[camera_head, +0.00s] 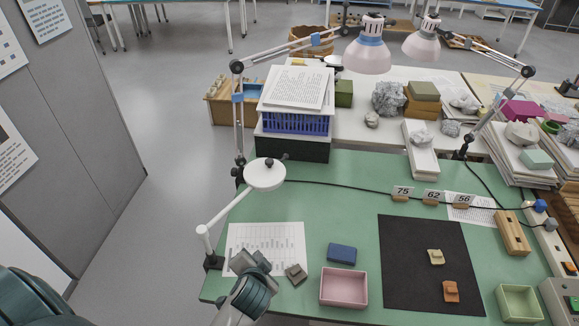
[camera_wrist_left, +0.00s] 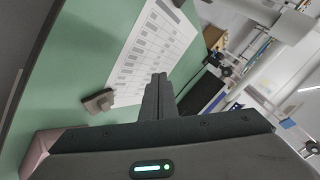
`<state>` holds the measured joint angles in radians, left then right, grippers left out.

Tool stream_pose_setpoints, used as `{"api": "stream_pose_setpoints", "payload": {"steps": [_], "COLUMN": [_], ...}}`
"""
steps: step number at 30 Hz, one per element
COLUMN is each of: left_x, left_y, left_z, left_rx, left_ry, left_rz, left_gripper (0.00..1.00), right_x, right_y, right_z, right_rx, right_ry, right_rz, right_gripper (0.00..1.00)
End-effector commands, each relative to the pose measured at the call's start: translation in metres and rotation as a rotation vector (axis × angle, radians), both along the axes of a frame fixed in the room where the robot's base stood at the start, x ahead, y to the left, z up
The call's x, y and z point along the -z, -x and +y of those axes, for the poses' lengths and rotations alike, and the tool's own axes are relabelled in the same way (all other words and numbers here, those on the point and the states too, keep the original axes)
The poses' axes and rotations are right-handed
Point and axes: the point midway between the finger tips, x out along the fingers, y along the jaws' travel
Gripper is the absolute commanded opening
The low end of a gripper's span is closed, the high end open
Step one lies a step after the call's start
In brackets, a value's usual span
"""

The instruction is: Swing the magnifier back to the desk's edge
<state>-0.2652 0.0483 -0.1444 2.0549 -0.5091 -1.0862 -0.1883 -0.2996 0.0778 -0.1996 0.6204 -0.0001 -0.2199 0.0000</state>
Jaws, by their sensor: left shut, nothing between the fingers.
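The magnifier (camera_head: 265,174) is a white round head with a dark knob on top. Its white jointed arm (camera_head: 222,214) runs from a dark clamp (camera_head: 213,261) at the desk's left edge, and the head hangs over the back left of the green desk (camera_head: 330,195). My left gripper (camera_head: 247,262) is over the printed sheet near the front left, below and apart from the magnifier head. Its fingers (camera_wrist_left: 158,96) are shut together with nothing between them in the left wrist view. My right gripper is not in view.
A grey sherd (camera_head: 296,273) lies right of my left gripper. A blue block (camera_head: 342,253), a pink tray (camera_head: 344,288) and a black mat (camera_head: 420,240) with two small sherds lie further right. A lamp post (camera_head: 239,130) stands behind the magnifier. The desk's middle is clear.

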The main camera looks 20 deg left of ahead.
Motion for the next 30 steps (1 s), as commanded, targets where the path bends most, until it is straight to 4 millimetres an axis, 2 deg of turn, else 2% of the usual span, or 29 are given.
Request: {"api": "stream_pose_setpoints", "payload": {"steps": [1,6,9,12,17,30], "left_x": [-0.011,-0.059,-0.082,-0.099,-0.108,-0.108], "left_y": [-0.031,-0.126,-0.164,-0.188,-0.202,-0.201], "left_z": [0.001,-0.006,-0.018,-0.028,-0.036,-0.037], "left_rx": [0.03,0.169,0.241,0.294,0.329,0.328], "left_ry": [-0.075,-0.387,-0.533,-0.634,-0.697,-0.696], "left_rz": [-0.05,-0.2,-0.255,-0.29,-0.309,-0.31], "left_gripper": [0.0,0.0,0.0,0.0,0.0,0.0], "right_x": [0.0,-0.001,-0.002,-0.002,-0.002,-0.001], "right_y": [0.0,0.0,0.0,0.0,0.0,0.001], "right_z": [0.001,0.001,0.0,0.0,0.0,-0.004], "right_rx": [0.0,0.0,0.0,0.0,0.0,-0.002], "right_ry": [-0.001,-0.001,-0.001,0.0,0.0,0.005], "right_rz": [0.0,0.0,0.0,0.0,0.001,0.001], "right_gripper": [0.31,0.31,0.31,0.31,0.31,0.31]}}
